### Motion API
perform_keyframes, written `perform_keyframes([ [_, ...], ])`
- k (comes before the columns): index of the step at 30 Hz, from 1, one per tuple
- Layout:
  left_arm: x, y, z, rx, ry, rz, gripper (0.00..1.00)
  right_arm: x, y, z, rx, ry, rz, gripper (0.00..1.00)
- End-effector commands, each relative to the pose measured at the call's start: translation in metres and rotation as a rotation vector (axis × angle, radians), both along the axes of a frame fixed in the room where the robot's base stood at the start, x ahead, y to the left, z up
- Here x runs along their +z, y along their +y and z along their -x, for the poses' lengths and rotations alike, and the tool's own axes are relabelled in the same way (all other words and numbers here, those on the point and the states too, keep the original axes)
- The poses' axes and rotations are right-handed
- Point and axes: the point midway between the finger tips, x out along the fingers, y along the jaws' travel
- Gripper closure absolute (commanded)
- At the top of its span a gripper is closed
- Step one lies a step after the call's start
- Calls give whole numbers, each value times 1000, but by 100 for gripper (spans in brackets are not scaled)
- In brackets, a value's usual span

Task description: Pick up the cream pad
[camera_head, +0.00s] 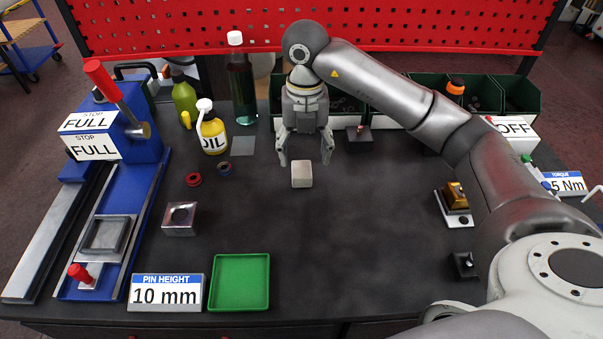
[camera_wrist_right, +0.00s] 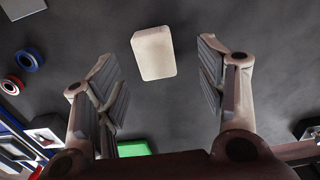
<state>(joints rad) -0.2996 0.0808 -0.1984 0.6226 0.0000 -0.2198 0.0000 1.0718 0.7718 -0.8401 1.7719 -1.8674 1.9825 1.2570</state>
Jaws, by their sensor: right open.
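The cream pad (camera_head: 302,174) is a small pale block with rounded edges. It lies on the dark table near the middle of the head view. My right gripper (camera_head: 305,161) is open and empty, fingers pointing down, just behind and above the pad. In the right wrist view the pad (camera_wrist_right: 153,53) shows beyond the open fingertips (camera_wrist_right: 158,62), between their lines, and no finger appears to touch it. My left gripper does not show in either view.
A green tray (camera_head: 240,282) and a pin height sign (camera_head: 166,292) stand at the front. A metal block (camera_head: 180,219) and two rings (camera_head: 194,180) lie left. The oil bottle (camera_head: 213,135) stands behind them. A black fixture (camera_head: 359,139) is right of the gripper. The table before the pad is clear.

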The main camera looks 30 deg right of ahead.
Motion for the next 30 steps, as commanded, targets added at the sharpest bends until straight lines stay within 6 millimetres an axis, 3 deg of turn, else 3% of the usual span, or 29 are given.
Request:
perform_keyframes([
  [5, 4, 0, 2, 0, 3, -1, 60, -13, 1, -2, 0, 3, 0, 36],
  [13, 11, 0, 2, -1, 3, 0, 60, -51, 3, -7, -1, 1, 0, 36],
  [21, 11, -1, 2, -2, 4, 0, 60, -55, 3, -8, -1, -2, 1, 36],
  [30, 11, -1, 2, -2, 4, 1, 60, -55, 3, -8, -1, -2, 1, 72],
])
